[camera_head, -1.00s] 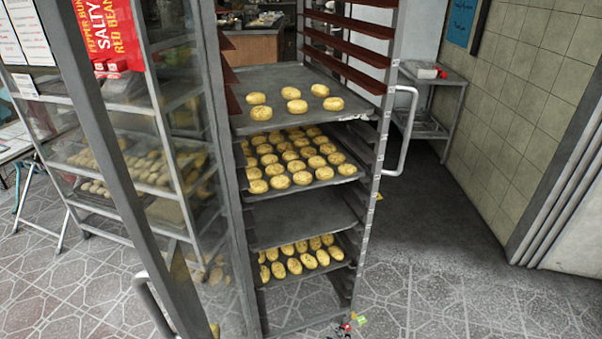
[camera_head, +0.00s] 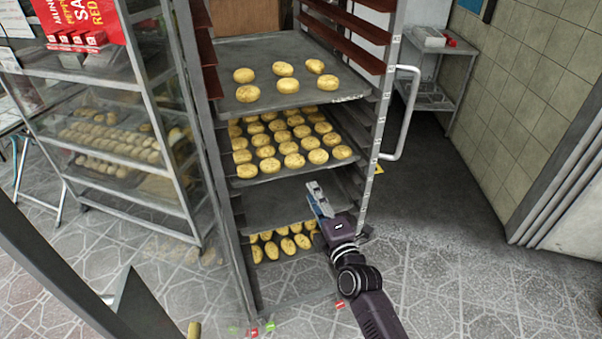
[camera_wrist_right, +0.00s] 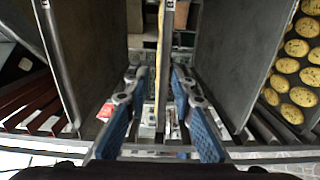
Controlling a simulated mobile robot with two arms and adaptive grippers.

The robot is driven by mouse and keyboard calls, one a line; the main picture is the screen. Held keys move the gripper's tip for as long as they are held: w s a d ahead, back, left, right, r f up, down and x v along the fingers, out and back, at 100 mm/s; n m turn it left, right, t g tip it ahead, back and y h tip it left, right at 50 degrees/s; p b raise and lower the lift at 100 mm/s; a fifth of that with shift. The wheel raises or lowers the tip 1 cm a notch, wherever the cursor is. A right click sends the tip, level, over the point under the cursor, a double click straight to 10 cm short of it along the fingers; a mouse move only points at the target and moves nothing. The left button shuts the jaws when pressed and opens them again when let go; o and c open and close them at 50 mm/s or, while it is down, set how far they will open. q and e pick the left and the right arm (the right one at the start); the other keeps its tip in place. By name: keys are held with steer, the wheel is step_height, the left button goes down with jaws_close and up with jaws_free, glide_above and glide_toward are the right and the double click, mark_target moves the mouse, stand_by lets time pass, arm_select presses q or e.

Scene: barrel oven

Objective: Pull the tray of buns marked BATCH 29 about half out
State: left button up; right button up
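The rack holds several grey trays. The top tray (camera_head: 345,92) carries several spaced buns. The full bun tray (camera_head: 245,180) below it is packed with buns. Under that is an empty tray (camera_head: 262,208), then a lower bun tray (camera_head: 268,262), partly hidden by my arm. I cannot read BATCH 29 on any. My right gripper (camera_head: 314,188) is open and empty in front of the rack. In the right wrist view, a thin tray edge (camera_wrist_right: 161,60) lies in line with the gap between its fingers (camera_wrist_right: 159,78); I cannot tell whether it reaches between them. My left gripper is out of view.
A glass-sided rack (camera_head: 110,85) with more bread stands on the left. A curved door handle (camera_head: 407,115) sticks out at the rack's right. A steel side table (camera_head: 440,62) stands by the tiled wall (camera_head: 540,90). The floor (camera_head: 460,290) at front right is clear.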

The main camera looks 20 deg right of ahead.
mark_target(302, 173)
steer(key=w+b, duration=0.1)
steer(key=w, duration=0.5)
steer(key=w+b, duration=0.1)
steer(key=w, duration=0.1)
steer(key=shift+w+a+b, duration=0.25)
steer(key=shift+w+b, duration=0.1)
steer(key=shift+w, duration=0.05)
jaws_close()
steer(key=shift+f, duration=0.1)
stand_by(0.4)
